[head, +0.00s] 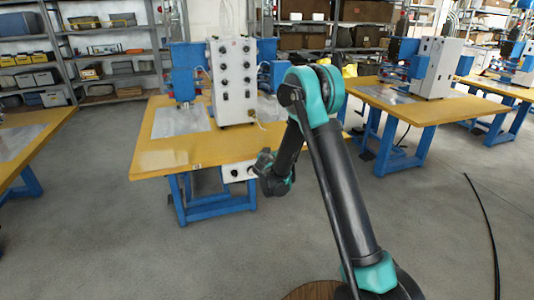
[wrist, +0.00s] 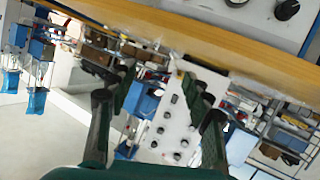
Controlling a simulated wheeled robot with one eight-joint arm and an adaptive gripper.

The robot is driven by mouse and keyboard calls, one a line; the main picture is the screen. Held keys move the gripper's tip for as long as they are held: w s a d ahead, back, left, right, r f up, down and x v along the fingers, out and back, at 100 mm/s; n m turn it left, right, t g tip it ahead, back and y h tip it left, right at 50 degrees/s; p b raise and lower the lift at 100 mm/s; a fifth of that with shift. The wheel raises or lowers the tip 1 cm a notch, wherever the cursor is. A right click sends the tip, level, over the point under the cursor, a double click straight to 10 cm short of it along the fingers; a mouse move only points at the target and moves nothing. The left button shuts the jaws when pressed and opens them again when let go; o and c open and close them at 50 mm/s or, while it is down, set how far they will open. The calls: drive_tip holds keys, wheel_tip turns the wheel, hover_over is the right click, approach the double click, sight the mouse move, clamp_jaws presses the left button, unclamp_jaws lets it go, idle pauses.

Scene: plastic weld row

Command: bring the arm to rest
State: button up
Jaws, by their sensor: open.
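My arm is raised and bent, with its elbow high in front of the middle table in the head view. The forearm hangs down and left from the elbow. The wrist end hangs beside the right front part of the yellow-topped table (head: 165,160); the gap to it cannot be told. My gripper (wrist: 160,88) shows in the wrist view with two dark fingers spread apart and nothing between them. In the head view the fingers are too small and dark to make out.
A white control box (head: 233,82) with knobs and a blue press (head: 187,70) stand on the middle table. Another table (head: 425,108) with a machine is to the right. Shelves (head: 105,50) line the back. A black cable (head: 485,215) lies on the open grey floor.

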idle(0.3)
drive_tip(key=s+d+r+m+g+h, duration=0.1)
drive_tip(key=s+d+r+g, duration=0.2)
drive_tip(key=s+d, duration=0.65)
drive_tip(key=s+d+r+m+g+h, duration=0.1)
drive_tip(key=s+d+r+g, duration=0.1)
drive_tip(key=s+d, duration=0.7)
drive_tip(key=s+d+f+g+y, duration=0.1)
drive_tip(key=s+d, duration=0.1)
drive_tip(key=s, duration=0.7)
drive_tip(key=s+d+f+g, duration=0.2)
drive_tip(key=s, duration=0.7)
drive_tip(key=s+d+f+g+y, duration=0.1)
drive_tip(key=s+d+f+g, duration=0.1)
drive_tip(key=s, duration=0.8)
drive_tip(key=shift+f+y, duration=0.2)
drive_tip(key=shift+y, duration=0.1)
drive_tip(key=shift+a, duration=0.1)
